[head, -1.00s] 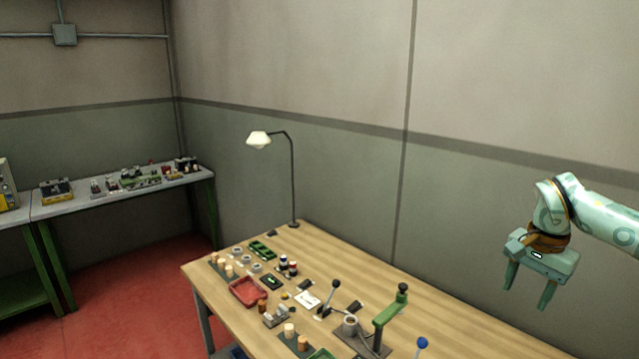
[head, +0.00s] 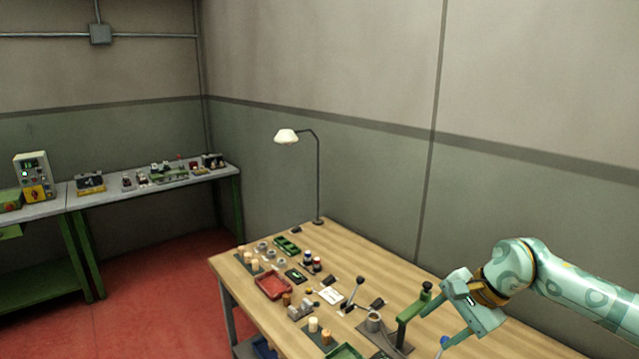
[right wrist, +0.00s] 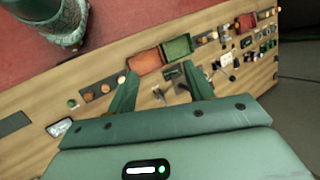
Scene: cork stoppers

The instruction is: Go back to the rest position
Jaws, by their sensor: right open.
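My right gripper (head: 462,332) is at the lower right of the head view, open and empty, in front of the wooden table (head: 350,240) near the green lever press (head: 410,312). In the right wrist view its two fingers (right wrist: 160,92) are spread apart with nothing between them, and the table (right wrist: 45,88) lies beyond. Cork-coloured stoppers (head: 313,325) stand on a dark plate on the table, and more (head: 254,264) stand at its far left. My left gripper is not in view.
A red tray (head: 273,287), a green tray (head: 288,246) and a desk lamp (head: 287,136) are on the table. A green-legged bench (head: 130,192) with machines stands at the left wall. Red floor (head: 160,265) between them is free.

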